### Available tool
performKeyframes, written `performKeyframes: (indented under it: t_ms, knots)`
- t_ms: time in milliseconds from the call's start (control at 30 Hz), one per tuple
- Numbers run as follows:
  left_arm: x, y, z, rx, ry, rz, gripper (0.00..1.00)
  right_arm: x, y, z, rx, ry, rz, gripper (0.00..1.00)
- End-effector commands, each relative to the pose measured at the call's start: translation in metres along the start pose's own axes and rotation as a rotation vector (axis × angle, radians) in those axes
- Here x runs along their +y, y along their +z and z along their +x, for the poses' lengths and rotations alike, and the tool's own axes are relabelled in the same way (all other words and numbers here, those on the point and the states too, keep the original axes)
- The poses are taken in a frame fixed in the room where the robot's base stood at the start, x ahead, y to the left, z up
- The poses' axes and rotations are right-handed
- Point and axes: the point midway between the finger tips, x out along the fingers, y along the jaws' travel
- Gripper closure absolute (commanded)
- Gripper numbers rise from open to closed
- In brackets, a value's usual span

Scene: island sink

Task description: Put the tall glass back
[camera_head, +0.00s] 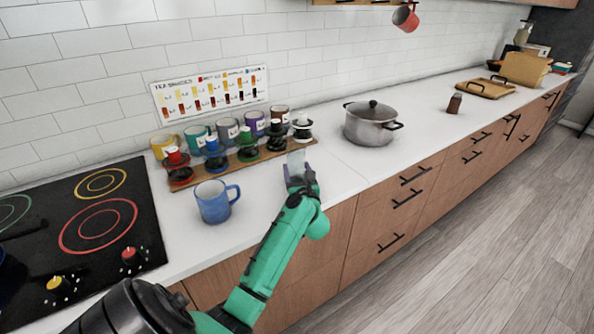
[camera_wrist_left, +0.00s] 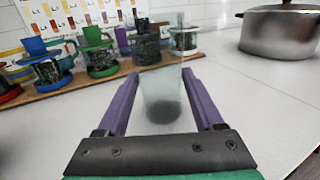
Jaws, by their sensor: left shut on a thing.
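The tall glass (camera_wrist_left: 165,95) is clear and upright, with a darker base, between the purple fingers of my left gripper (camera_wrist_left: 160,105) in the left wrist view. My left gripper is shut on it. In the head view the glass (camera_head: 296,160) shows as a pale shape above the left gripper (camera_head: 298,182), over the counter in front of the tea rack's right end. I cannot tell whether its base touches the counter. My right gripper is not in view.
A wooden rack (camera_head: 240,160) with mugs and colored presses stands behind the glass. A blue mug (camera_head: 213,202) is at left, by the cooktop (camera_head: 85,225). A steel pot (camera_head: 370,123) stands at right. Counter beyond the pot is mostly clear, with a small brown jar (camera_head: 454,104).

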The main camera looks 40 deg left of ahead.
Motion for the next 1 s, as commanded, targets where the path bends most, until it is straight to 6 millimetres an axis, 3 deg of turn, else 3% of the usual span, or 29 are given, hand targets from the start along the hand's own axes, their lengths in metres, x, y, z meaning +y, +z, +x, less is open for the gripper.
performKeyframes:
  t_ms: [133, 167, 200, 633, 767, 1000]
  knots:
    - [0.000, -0.003, 0.000, -0.001, 0.000, -0.001, 0.99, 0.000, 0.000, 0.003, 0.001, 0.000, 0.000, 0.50]
    - [0.000, -0.002, 0.000, 0.000, 0.000, 0.000, 0.20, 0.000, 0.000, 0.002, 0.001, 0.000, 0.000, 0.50]
    - [0.000, -0.002, 0.000, 0.000, 0.000, 0.000, 0.04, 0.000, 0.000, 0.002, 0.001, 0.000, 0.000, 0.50]
    - [-0.001, -0.001, -0.006, 0.001, -0.001, 0.001, 0.01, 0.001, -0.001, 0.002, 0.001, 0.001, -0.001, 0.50]
    - [0.000, -0.003, -0.031, 0.003, 0.000, -0.001, 0.01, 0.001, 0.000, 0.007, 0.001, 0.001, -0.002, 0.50]
    - [0.000, -0.004, -0.095, 0.003, 0.000, -0.002, 0.01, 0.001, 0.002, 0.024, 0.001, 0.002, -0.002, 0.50]
